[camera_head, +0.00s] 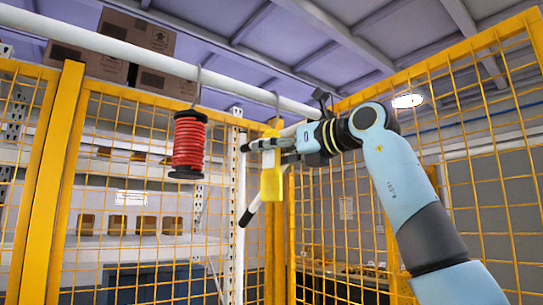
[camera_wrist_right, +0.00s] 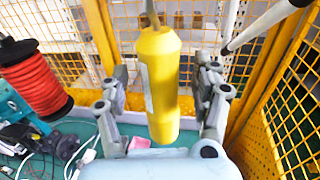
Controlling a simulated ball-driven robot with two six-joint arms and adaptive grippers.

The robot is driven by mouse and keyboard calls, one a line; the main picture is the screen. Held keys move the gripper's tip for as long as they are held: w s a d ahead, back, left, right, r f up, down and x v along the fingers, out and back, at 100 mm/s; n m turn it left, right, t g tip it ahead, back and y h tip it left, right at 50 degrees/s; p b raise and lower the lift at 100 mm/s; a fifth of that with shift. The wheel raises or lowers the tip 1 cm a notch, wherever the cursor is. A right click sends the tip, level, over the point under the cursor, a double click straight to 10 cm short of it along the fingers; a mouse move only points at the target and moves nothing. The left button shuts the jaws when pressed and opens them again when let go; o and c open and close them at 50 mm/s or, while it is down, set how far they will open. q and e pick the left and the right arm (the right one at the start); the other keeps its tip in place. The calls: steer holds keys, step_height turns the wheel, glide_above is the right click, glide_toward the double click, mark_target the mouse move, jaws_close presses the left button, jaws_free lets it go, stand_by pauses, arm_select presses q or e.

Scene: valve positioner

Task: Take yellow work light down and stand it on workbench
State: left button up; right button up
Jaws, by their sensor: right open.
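The yellow work light (camera_head: 271,178) hangs from a hook on the white overhead pipe in the head view. In the right wrist view the work light (camera_wrist_right: 158,85) hangs upright between the two fingers of my right gripper (camera_wrist_right: 160,115). The fingers stand apart on either side of it, with a visible gap at each side. In the head view my right gripper (camera_head: 268,146) is at the upper part of the light and partly hidden by it. The workbench is not clearly seen in the head view; a green surface (camera_wrist_right: 85,133) with items on it shows below in the right wrist view.
A red cable reel (camera_head: 188,145) hangs to the left of the light; it also shows in the right wrist view (camera_wrist_right: 38,82). The white pipe (camera_head: 130,50) runs overhead. Yellow mesh fencing (camera_head: 400,150) stands around. Cables and teal tools (camera_wrist_right: 30,130) lie below.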

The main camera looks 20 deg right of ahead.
steer(key=shift+w+a, duration=0.35)
steer(key=shift+w, duration=0.25)
steer(key=shift+s+d, duration=0.1)
steer(key=shift+c, duration=1.1)
steer(key=shift+f, duration=0.1)
jaws_close()
